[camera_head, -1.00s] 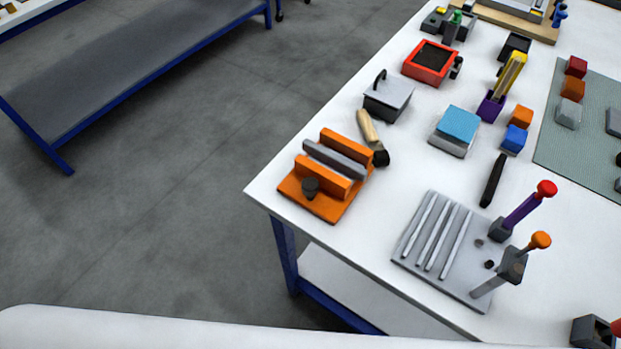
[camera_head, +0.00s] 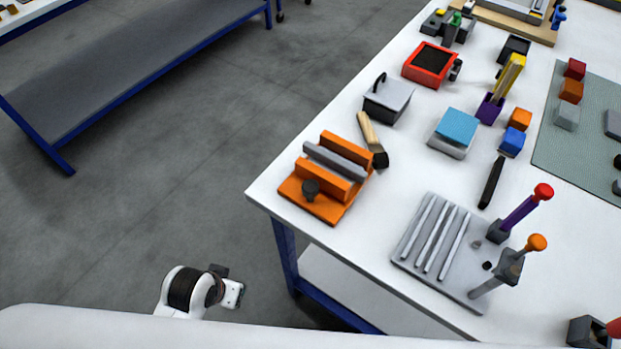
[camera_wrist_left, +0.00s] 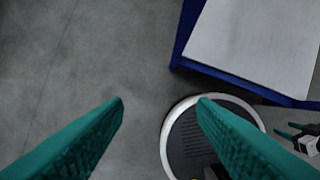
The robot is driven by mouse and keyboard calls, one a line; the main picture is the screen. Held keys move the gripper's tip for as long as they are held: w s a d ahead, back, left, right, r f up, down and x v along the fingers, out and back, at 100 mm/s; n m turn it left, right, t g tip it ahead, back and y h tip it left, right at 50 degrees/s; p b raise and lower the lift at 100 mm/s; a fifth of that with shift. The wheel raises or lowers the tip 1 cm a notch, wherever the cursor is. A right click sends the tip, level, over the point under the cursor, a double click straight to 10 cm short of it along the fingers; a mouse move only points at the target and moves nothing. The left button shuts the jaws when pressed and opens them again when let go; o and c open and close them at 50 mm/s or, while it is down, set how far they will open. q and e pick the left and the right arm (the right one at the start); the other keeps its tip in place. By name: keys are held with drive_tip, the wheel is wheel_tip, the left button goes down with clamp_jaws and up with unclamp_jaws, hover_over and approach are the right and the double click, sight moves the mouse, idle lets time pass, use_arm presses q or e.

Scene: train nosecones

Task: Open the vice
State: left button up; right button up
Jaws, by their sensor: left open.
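The vice (camera_head: 326,177) is orange with a dark knob (camera_head: 311,189) on its near side. It sits near the left corner of the white table. A grey bar (camera_head: 335,161) lies between its two orange jaws. My left gripper (camera_head: 238,291) is low in the head view, over the floor, left of the table and well apart from the vice. In the left wrist view its two teal fingers (camera_wrist_left: 160,100) are spread, with nothing between them. My right gripper is out of the head view; a dark gripper-like part shows at the wrist view's right edge, too small to identify.
A brush (camera_head: 372,139) lies just right of the vice. A lidded grey box (camera_head: 388,98) stands behind it. A grey slotted block (camera_head: 439,246) with upright tools is to the right. The table's blue-framed edge (camera_head: 285,252) lies between my left gripper and the vice.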

use_arm(q)
drive_tip(key=w+d+r+m+t+h, duration=0.1)
drive_tip(key=w+d+r+t, duration=0.1)
drive_tip(key=w+r+t, duration=0.6)
drive_tip(key=w+d+r+m+t, duration=0.1)
drive_tip(key=w+d+r+t, duration=0.15)
drive_tip(key=w+r, duration=0.65)
drive_tip(key=w+d+r+m+t+h, duration=0.1)
drive_tip(key=w+d+r+t, duration=0.25)
drive_tip(key=r, duration=1.05)
drive_tip(key=d+r+m+t+h, duration=0.5)
drive_tip(key=d+r+m+h, duration=0.15)
drive_tip(key=r, duration=0.45)
drive_tip(key=s+d+r+m+g+h, duration=0.45)
drive_tip(key=m+g+h, duration=0.4)
drive_tip(key=m, duration=0.25)
drive_tip(key=s+d+r+m+g+h, duration=0.35)
drive_tip(key=d+m+g+h, duration=0.25)
drive_tip(key=m+g+h, duration=0.3)
drive_tip(key=s+d+f+m+g+y, duration=0.5)
drive_tip(key=s+d+m+g+y, duration=0.15)
drive_tip(key=m+g, duration=0.45)
drive_tip(key=m+t+y, duration=0.2)
drive_tip(key=t+y, duration=0.4)
drive_tip(key=y, duration=1.4)
approach(310, 185)
wheel_tip(310, 185, down, 9)
drive_tip(key=shift+s+a+f+p, duration=0.1)
drive_tip(key=shift+s+p, duration=0.1)
drive_tip(key=shift+p, duration=0.6)
